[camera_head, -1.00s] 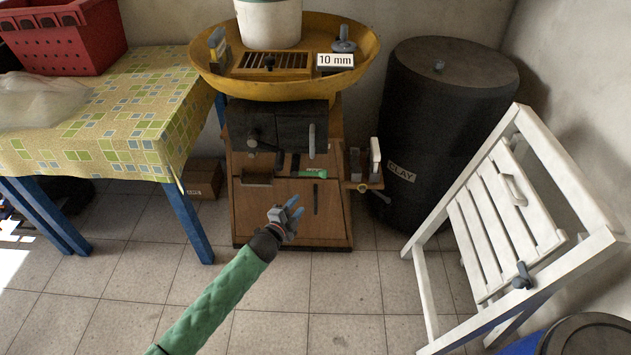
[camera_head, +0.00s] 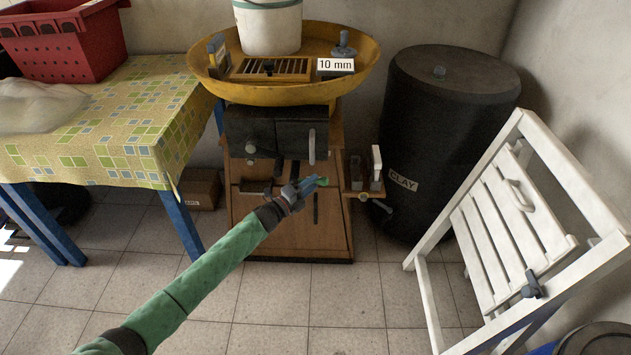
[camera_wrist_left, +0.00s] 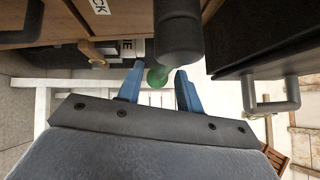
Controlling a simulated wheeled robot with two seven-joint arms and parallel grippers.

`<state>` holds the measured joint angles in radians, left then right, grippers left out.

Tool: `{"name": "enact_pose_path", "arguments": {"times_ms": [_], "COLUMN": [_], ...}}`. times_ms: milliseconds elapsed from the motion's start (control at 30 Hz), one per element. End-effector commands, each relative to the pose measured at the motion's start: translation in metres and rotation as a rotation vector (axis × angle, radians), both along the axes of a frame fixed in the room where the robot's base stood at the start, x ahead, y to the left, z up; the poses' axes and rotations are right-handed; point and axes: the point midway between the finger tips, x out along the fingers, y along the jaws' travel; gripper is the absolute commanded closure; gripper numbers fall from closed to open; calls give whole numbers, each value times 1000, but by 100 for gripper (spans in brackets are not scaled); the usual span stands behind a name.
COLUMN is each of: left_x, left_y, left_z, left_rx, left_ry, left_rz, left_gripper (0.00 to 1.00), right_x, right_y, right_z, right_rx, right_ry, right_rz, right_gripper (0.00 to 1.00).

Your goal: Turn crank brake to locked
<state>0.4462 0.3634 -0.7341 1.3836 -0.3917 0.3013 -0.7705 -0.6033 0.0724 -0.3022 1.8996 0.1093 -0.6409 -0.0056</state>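A wooden cabinet (camera_head: 285,225) stands under a yellow pan. A green-tipped part (camera_head: 323,181), perhaps the brake lever, shows on its front just beyond my left gripper (camera_head: 307,187). In the left wrist view, the green part (camera_wrist_left: 158,76) lies between the two blue fingertips of my left gripper (camera_wrist_left: 159,86), which are apart. I cannot tell whether either touches it. A dark cylinder (camera_wrist_left: 178,35) is right above the green part. A white label ending in "CK" (camera_wrist_left: 101,6) shows on the wood. My arm hides part of the cabinet front. My right gripper is not in view.
A dark box (camera_head: 275,130) with a grey handle (camera_head: 312,146) is above my gripper. A small side shelf (camera_head: 364,193) sticks out right. A black "CLAY" barrel (camera_head: 440,130) and white folding chair (camera_head: 510,240) stand right; a cloth-covered table (camera_head: 110,140) stands left.

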Motion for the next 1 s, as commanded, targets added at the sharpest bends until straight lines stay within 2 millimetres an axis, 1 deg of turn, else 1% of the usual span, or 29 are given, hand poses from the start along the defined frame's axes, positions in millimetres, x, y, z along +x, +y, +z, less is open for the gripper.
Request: {"name": "enact_pose_path", "arguments": {"times_ms": [33,200,533,567,600,667,733,1000], "left_x": [5,14,16,16,16,16,16,15], "left_y": [-5,-15,-18,-18,-18,-18,-18,-19], "left_z": [2,3,3,3,3,3,3,2], "left_rx": [-1,-1,0,0,0,0,0,0], "left_ry": [-1,0,0,0,0,0,0,1], "left_rz": [0,0,1,1,1,1,0,-2], "left_gripper": [64,64,64,66,74,86,99,100], "right_x": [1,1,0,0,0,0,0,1], "right_y": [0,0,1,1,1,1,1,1], "right_z": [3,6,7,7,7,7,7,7], "right_rx": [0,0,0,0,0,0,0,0], "right_ry": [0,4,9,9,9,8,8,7], "right_rz": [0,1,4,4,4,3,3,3], "right_gripper": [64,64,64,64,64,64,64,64]}}
